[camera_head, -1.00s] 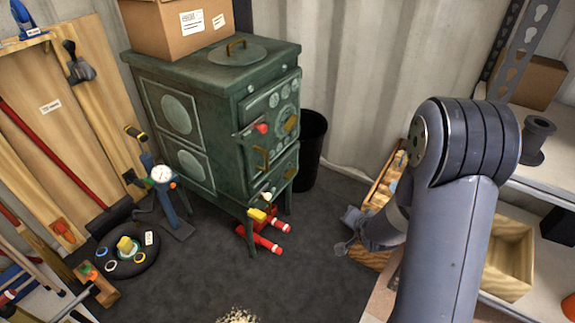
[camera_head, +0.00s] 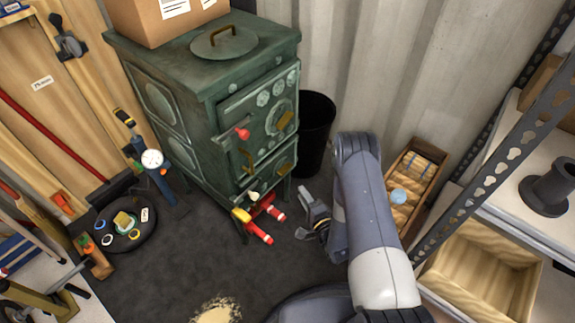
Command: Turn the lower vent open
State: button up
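A dark green stove (camera_head: 180,120) stands at the back, its front turned to the right. Its upper door carries a round vent and a brass piece (camera_head: 286,121). Its lower door carries another brass piece (camera_head: 283,165), which may be the lower vent; its setting is too small to tell. A brass handle (camera_head: 246,160) and a red knob (camera_head: 242,133) are on the left of the front. My gripper (camera_head: 305,216) is low over the floor, right of the stove's front and apart from it. Its two fingers look spread, with nothing between them.
Red cylinders (camera_head: 258,233) and a yellow piece (camera_head: 241,215) lie at the stove's foot. A black bin (camera_head: 314,130) stands behind its right side. A wooden crate (camera_head: 440,160) and metal shelves (camera_head: 500,170) are at the right. The dark floor in front is mostly clear.

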aim_at(285, 169)
jog(key=b+x, duration=0.2)
jog(key=x, duration=0.8)
jog(key=shift+w+a, duration=0.2)
jog(key=shift+a, duration=0.1)
jog(key=shift+r, duration=0.1)
jog(key=shift+c, duration=0.2)
grip_shut()
